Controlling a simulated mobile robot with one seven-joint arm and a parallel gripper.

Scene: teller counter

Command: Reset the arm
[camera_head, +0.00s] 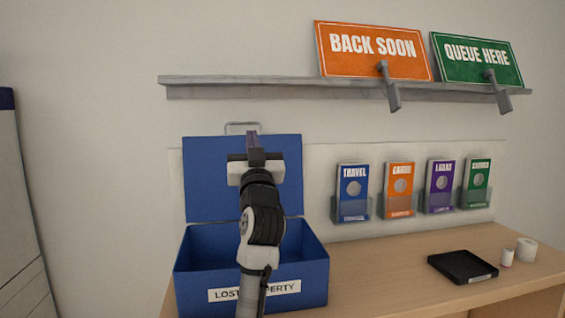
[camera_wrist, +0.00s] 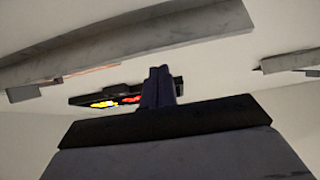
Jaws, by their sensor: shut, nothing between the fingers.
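My gripper (camera_head: 252,141) is raised in front of the open lid of the blue lost-property box (camera_head: 195,275) in the head view. Its fingers point up and are shut with nothing between them. The closed fingers also show in the wrist view (camera_wrist: 158,88), pointing up toward the ceiling area. My arm stands in front of the box and hides part of its label and inside.
A shelf (camera_head: 280,91) on the wall carries an orange sign (camera_head: 372,50) and a green sign (camera_head: 477,60), with brackets. Leaflet holders line the wall at right. A black tray (camera_head: 462,266) and two small white rolls (camera_head: 526,249) sit on the wooden counter (camera_head: 390,275). The counter between box and tray is clear.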

